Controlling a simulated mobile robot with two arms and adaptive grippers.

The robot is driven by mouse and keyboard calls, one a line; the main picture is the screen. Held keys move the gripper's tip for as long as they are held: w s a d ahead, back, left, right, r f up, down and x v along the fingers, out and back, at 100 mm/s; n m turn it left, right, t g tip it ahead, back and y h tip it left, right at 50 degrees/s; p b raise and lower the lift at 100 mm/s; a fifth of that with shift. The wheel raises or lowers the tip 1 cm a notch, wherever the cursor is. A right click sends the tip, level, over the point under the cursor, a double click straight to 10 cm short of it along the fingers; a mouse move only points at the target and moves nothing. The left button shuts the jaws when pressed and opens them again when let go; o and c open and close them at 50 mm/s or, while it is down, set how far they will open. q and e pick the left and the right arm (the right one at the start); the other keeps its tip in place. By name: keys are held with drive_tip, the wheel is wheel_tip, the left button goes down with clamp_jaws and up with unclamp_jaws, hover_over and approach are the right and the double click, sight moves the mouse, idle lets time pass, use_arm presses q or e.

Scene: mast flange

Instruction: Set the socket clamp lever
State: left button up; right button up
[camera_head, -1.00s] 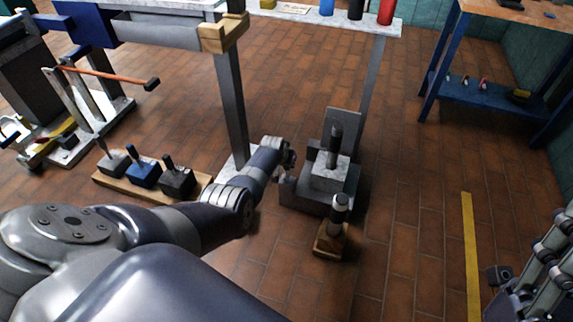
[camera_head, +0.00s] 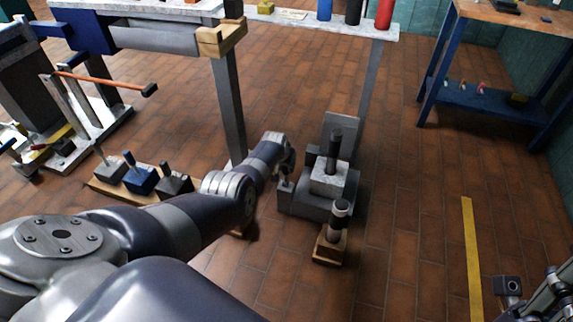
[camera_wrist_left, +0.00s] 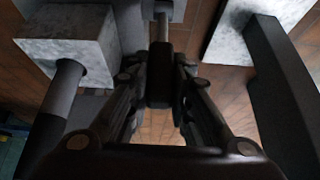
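The socket clamp (camera_head: 318,203) is a grey metal fixture on the floor, with a pale block and an upright dark post. My left gripper (camera_head: 285,168) is at its left side in the head view, where the lever is hidden. In the left wrist view, a dark lever grip (camera_wrist_left: 160,82) on a thin metal rod (camera_wrist_left: 162,28) lies between the fingers of my left gripper (camera_wrist_left: 158,72). The fingers come in close on both sides and look shut on it. Part of my right gripper (camera_head: 540,295) shows at the lower right; its fingers cannot be made out.
A wooden block with a post (camera_head: 331,248) stands in front of the clamp. A board with several small levers (camera_head: 110,190) lies at the left, behind my arm. A table leg (camera_head: 229,115) rises behind my gripper. Floor right of the clamp is clear up to a yellow stripe (camera_head: 469,250).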

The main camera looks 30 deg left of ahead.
use_arm(q)
drive_tip(key=o, duration=0.4)
drive_tip(key=shift+w, duration=0.1)
drive_tip(key=shift+o, duration=0.2)
drive_tip(key=shift+r, duration=0.1)
drive_tip(key=v, duration=1.2)
idle(0.7)
